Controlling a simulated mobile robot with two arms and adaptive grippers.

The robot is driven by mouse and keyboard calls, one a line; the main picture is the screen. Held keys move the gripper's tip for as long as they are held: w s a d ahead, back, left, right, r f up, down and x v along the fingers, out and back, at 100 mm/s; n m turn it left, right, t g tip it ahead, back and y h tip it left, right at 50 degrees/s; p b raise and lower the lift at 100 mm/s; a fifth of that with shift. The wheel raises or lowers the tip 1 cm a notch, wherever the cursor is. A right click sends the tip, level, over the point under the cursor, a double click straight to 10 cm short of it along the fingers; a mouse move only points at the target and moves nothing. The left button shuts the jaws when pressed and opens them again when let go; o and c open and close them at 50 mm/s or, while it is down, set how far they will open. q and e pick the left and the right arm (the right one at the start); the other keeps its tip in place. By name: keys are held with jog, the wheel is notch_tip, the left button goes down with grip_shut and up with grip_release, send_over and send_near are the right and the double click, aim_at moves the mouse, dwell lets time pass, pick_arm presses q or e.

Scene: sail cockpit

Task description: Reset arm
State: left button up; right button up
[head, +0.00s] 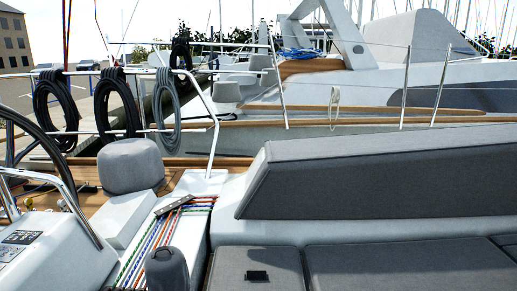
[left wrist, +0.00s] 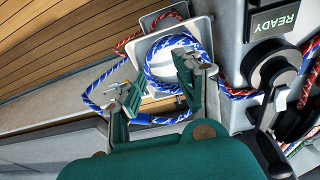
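My left gripper (left wrist: 158,82) shows in the left wrist view with its two green, metal-tipped fingers spread apart. I see nothing held between them. Behind the fingertips a blue rope (left wrist: 158,62) with white flecks is looped on a pale square plate (left wrist: 200,30). I cannot tell whether the fingers touch the rope. Neither gripper shows in the head view, and my right gripper is in no view.
Beside the gripper are a black winch-like fitting (left wrist: 272,75), a READY label (left wrist: 273,20) and a red rope (left wrist: 238,93). The head view shows a grey cushion (head: 385,172), coloured lines (head: 155,245), a rail (head: 210,130) and hanging rope coils (head: 118,108).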

pick_arm(q)
jog(key=s+a+r+m+t, duration=0.1)
jog(key=s+a+r, duration=0.1)
jog(key=s+r, duration=0.4)
jog(key=s+a+r+t, duration=0.1)
jog(key=s+a+r, duration=0.2)
jog(key=s, duration=0.4)
notch_tip(320, 180, down, 34)
jog(key=s+g+b, duration=0.2)
jog(key=s+b, duration=0.1)
jog(key=b, duration=0.3)
jog(key=s+a+f+b, duration=0.2)
jog(key=s+f+b, duration=0.2)
jog(key=s+f, duration=1.1)
notch_tip(320, 180, down, 3)
jog(key=shift+s+a+r+m+g, duration=0.1)
jog(key=shift+s+a+m+g, duration=0.2)
jog(key=shift+m+g, duration=0.1)
jog(key=shift+w, duration=0.1)
